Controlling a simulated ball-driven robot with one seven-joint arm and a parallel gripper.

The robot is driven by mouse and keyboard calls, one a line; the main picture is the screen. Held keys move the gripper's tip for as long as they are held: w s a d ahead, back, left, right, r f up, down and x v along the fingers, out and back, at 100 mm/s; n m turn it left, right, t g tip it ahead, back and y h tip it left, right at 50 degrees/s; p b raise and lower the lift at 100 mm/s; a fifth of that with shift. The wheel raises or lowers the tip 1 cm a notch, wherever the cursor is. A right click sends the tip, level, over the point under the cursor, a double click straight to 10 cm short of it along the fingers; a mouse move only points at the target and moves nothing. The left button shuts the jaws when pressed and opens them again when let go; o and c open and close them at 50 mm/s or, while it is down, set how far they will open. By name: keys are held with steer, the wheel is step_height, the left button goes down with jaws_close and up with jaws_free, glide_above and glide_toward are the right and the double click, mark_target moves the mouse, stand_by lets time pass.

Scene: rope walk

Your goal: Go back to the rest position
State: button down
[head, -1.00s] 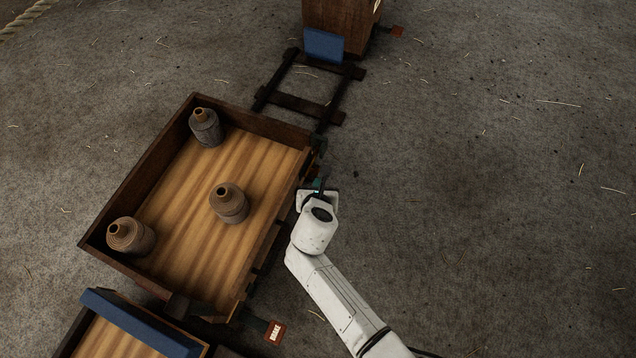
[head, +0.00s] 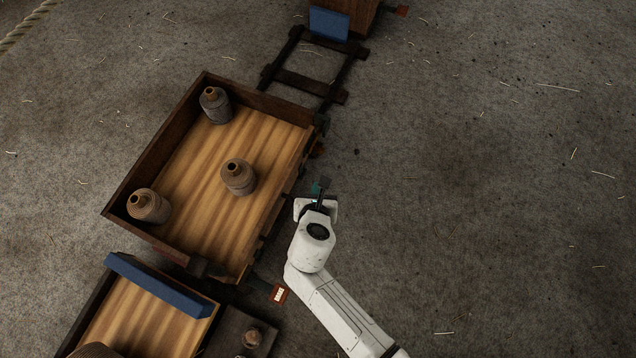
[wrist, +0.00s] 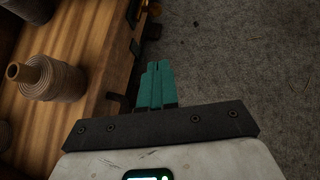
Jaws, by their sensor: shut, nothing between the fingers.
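My gripper (head: 319,187) is at the end of my white arm, beside the right side of the wooden cart (head: 150,166), over the grey floor. In the wrist view its teal fingers (wrist: 156,86) are together with nothing between them. The cart's right edge is just left of the fingers there.
A second cart with a blue bumper (head: 160,285) is at front. Rails (head: 312,85) lead to another wagon (head: 352,10). The right floor is clear.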

stand_by(0.4)
steer(key=s+d+r+m+g+h, duration=0.1)
steer(key=s+d+m+g+h, duration=0.1)
steer(key=d+m, duration=0.7)
steer(key=s+d+r+m+g+h, duration=0.1)
steer(key=s+d+r+m+g, duration=0.15)
steer(key=d+m, duration=0.6)
steer(key=s+d+r+m+g+y, duration=0.1)
steer(key=s+d+r+m+g, duration=0.15)
steer(key=s+d+m, duration=0.5)
steer(key=s+d+r+m+g+y, duration=0.2)
steer(key=s+d+r+m, duration=0.25)
steer(key=s+m, duration=0.5)
step_height(320, 180, up, 28)
steer(key=m+p, duration=0.2)
steer(key=p, duration=2.6)
steer(key=shift+w, duration=0.4)
